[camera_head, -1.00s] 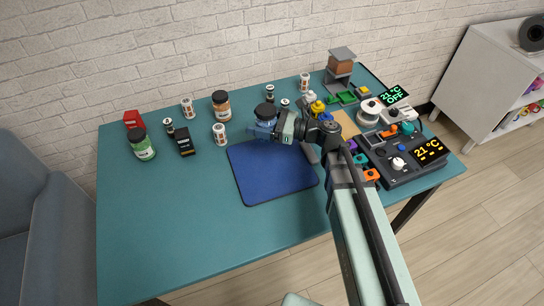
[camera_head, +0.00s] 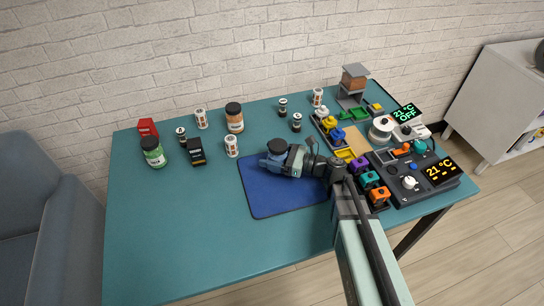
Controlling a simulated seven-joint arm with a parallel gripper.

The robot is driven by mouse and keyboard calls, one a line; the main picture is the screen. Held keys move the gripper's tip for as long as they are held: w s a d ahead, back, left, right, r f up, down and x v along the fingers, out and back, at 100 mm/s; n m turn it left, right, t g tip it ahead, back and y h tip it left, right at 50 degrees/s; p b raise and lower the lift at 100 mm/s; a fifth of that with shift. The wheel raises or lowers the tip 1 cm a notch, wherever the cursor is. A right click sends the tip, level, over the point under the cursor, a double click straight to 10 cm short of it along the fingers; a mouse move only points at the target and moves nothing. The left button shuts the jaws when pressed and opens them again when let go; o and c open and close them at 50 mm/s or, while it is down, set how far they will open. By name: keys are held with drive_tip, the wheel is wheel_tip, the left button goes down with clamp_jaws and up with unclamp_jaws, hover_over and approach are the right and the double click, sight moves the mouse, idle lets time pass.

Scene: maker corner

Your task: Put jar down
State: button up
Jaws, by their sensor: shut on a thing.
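The jar (camera_head: 277,147) has a dark lid and a blue body. It is in my gripper (camera_head: 280,160), over the far part of the dark blue mat (camera_head: 285,201). The fingers are shut on its body below the lid. The jar looks upright. Its underside is hidden by the fingers, so I cannot tell whether it touches the mat.
Left of the mat stand a white can (camera_head: 231,146), a brown jar (camera_head: 234,117), a black box (camera_head: 196,151) and a green jar (camera_head: 153,152). Small bins and a control station (camera_head: 415,172) crowd the right side. The front left of the teal table (camera_head: 170,235) is clear.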

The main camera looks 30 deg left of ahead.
sight(281, 145)
drive_tip(key=shift+f, duration=0.45)
drive_tip(key=shift+f, duration=0.15)
drive_tip(key=o, duration=1.3)
drive_tip(key=d, duration=0.2)
drive_tip(key=shift+w+d, duration=0.2)
drive_tip(key=shift+d, duration=0.2)
wheel_tip(281, 145, up, 6)
drive_tip(key=shift+d+f, duration=0.1)
drive_tip(key=shift+f, duration=0.15)
drive_tip(key=shift+r, duration=0.9)
drive_tip(key=shift+c, duration=0.3)
